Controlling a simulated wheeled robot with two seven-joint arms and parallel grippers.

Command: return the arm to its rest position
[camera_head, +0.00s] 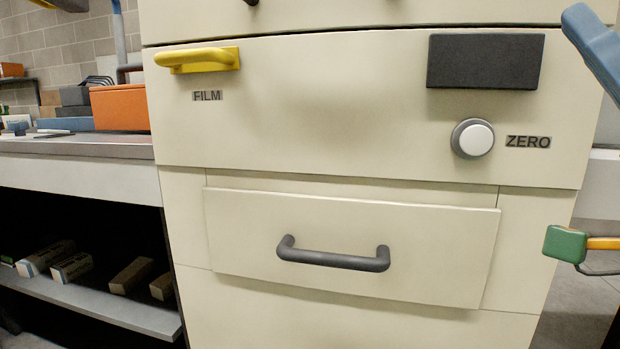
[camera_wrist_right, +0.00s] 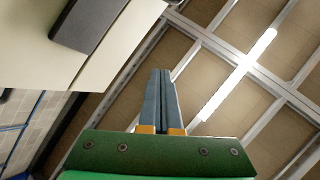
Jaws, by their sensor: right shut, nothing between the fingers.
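My right gripper (camera_head: 577,16) shows only in part at the upper right edge of the head view, as a blue finger slanting up and left. In the right wrist view my right gripper (camera_wrist_right: 161,72) has its two blue-grey fingers together, with nothing between them. The fingers point towards the ceiling. The cream cabinet (camera_head: 300,130) stands to the left of the gripper in the head view, and I see no contact. My left gripper is not in view.
The cabinet carries a yellow FILM handle (camera_head: 200,59), a dark panel (camera_head: 485,61), a ZERO knob (camera_head: 472,138) and a drawer front with a dark handle (camera_head: 333,258). A bench (camera_head: 80,147) with an orange box (camera_head: 120,107) stands left. A green block (camera_head: 565,245) with a yellow bar shows right.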

